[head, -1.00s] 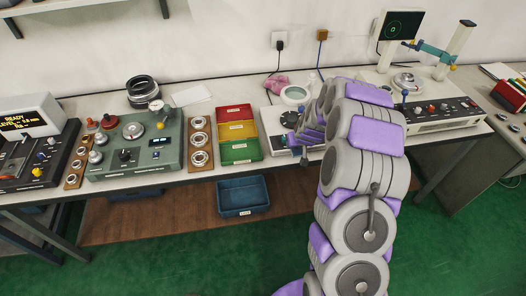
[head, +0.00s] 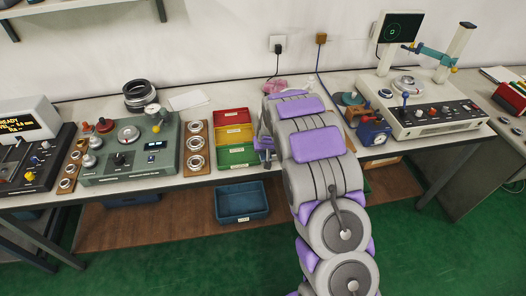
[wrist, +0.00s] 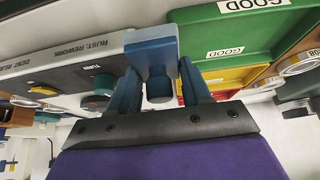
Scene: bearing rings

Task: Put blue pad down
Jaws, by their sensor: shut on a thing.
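In the wrist view, my gripper (wrist: 163,92) is shut on the blue pad (wrist: 152,52), a flat blue block with a round stub between the fingers. In the head view, my arm crosses the bench right of the stacked-colour trays. My gripper end is mostly hidden behind the arm, and the pad cannot be made out there.
Red (head: 231,116), yellow (head: 233,134) and green (head: 237,155) trays stand left of my arm. A blue bin (head: 241,202) is on the lower shelf. A green instrument (head: 130,148) and ring board (head: 195,147) are farther left. A blue device (head: 373,131) stands right of my arm.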

